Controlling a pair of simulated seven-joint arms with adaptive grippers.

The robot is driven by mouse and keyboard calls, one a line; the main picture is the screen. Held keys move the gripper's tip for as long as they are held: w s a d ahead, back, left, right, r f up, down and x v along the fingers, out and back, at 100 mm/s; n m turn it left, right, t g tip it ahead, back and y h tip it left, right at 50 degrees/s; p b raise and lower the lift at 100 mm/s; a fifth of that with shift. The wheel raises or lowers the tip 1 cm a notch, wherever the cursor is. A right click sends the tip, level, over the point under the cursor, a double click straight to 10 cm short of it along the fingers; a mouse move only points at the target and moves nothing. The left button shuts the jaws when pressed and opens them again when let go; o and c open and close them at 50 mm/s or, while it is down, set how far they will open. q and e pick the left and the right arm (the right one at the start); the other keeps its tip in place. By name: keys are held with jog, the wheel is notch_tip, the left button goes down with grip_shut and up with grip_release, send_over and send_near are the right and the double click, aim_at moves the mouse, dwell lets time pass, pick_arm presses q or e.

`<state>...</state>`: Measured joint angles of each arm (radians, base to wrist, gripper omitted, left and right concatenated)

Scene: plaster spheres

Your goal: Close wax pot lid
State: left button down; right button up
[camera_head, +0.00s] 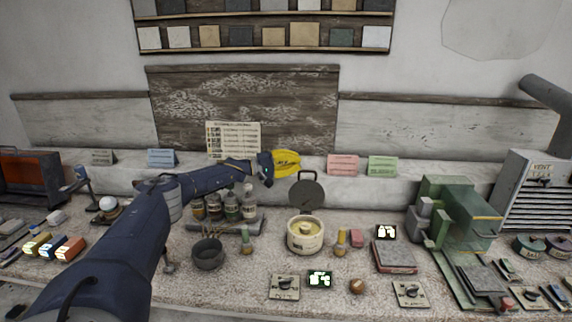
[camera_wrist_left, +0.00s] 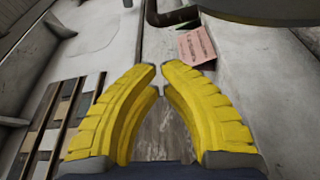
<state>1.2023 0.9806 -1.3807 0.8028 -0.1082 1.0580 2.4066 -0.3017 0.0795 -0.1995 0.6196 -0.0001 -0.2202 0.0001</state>
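The wax pot (camera_head: 305,240) is a cream round pot with pale yellow wax, standing mid-bench. Its dark grey round lid (camera_head: 306,196) stands upright at the pot's back edge, open, with a small loop at its top. My left gripper (camera_head: 298,163) has yellow fingers and is level with the top of the lid, just left of it; contact is not visible. In the left wrist view its fingertips (camera_wrist_left: 160,67) nearly meet, with a narrow gap and nothing between them. A dark curved edge (camera_wrist_left: 265,12) at the top there may be the lid. My right gripper is not in view.
Small bottles (camera_head: 231,206) and a dark bowl (camera_head: 208,254) stand left of the pot. A yellow-capped bottle (camera_head: 341,243) stands close on its right. A green machine (camera_head: 455,220) is further right. Pink (camera_head: 343,165) and green (camera_head: 382,167) cards stand on the ledge behind.

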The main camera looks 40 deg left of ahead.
pick_arm(q)
jog(key=shift+s+d+f, duration=0.1)
jog(key=shift+s+d, duration=0.1)
jog(key=shift+d, duration=0.4)
jog(key=shift+s+d+f, duration=0.1)
jog(key=shift+s+d, duration=0.15)
jog(key=shift+d, duration=0.35)
jog(key=shift+s+d, duration=0.2)
jog(key=shift+d, duration=0.4)
jog(key=shift+d, duration=0.15)
